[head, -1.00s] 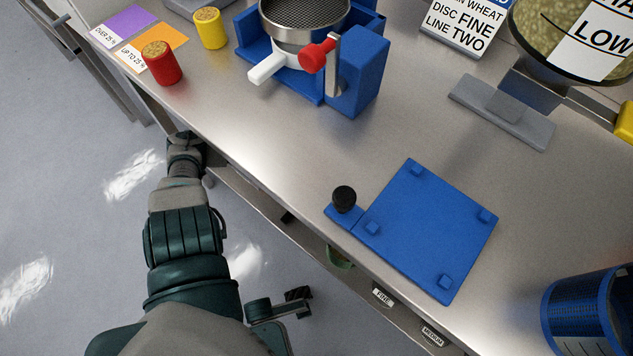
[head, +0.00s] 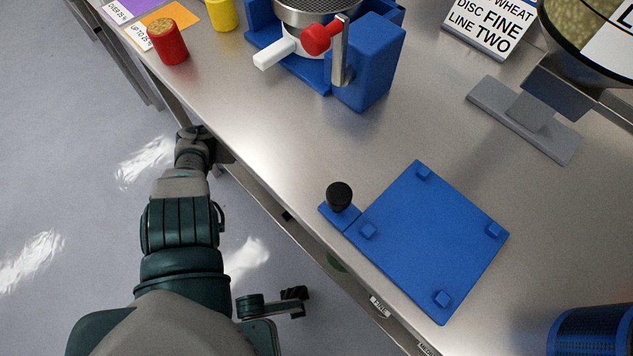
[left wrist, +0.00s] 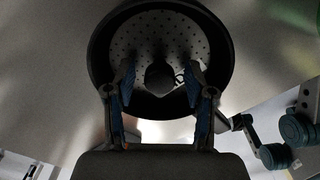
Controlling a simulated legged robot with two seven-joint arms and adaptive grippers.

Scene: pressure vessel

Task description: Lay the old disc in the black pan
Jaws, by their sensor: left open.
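In the left wrist view, a round pale disc (left wrist: 140,40) with small holes lies inside the rim of the black pan (left wrist: 226,45). A dark knob (left wrist: 160,75) stands at the disc's middle. My left gripper (left wrist: 162,72) is open, with one finger on each side of the knob and apart from it. Shadow hides the lower part of the disc, and I cannot tell whether it lies fully flat. In the head view my left arm reaches down beside the bench's front edge; its gripper, the pan and the disc are hidden there. My right gripper is in neither view.
The steel bench (head: 270,140) carries a blue plate (head: 430,240) with corner blocks and a black knob (head: 339,196) beside it. A blue holder (head: 365,70) with a sieve, red (head: 168,42) and yellow (head: 222,14) cylinders and a grey stand (head: 525,118) stand behind. The middle is clear.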

